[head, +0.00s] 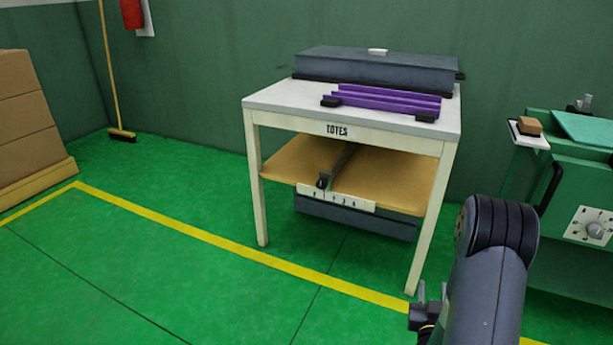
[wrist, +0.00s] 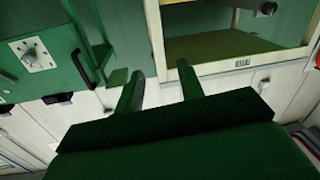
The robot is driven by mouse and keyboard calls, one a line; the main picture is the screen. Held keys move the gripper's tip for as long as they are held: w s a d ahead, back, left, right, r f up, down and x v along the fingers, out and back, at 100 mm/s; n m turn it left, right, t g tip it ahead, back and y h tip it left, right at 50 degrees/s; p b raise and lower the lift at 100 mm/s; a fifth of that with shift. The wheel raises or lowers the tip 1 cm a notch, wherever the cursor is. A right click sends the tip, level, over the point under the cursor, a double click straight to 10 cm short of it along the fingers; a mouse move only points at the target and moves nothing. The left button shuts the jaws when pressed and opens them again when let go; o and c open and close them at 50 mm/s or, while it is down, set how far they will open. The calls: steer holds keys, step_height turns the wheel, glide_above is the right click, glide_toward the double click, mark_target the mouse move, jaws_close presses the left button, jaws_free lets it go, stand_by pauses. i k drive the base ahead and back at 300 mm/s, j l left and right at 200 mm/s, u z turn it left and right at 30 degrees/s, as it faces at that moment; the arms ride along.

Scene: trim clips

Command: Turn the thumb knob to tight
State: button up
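A small black knob (head: 322,182) sits at the front end of a dark bar on the lower shelf of a white table, beside a white strip with numbers (head: 345,200). What looks like this knob also shows at the top of the wrist view (wrist: 265,8), which looks upside down. The knob's setting is too small to read. My gripper (head: 428,300) is low at the front right of the table, well apart from the knob. In the wrist view its two fingers (wrist: 160,76) stand apart with nothing between them.
The white table (head: 390,143), labelled TOTES, carries a long grey box (head: 375,70) and a purple ribbed piece (head: 388,100). A green machine (head: 570,185) with a dial (head: 596,228) and black handle stands right. Green floor (head: 190,275) is clear in front, left of my arm.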

mark_target(322, 183)
steer(key=i+j, duration=0.25)
steer(key=j, duration=0.15)
steer(key=i+j+z, duration=0.1)
steer(key=i+j, duration=0.4)
steer(key=j, duration=0.25)
steer(key=i+j+z, duration=0.1)
steer(key=j, duration=0.3)
steer(key=i+j, duration=0.35)
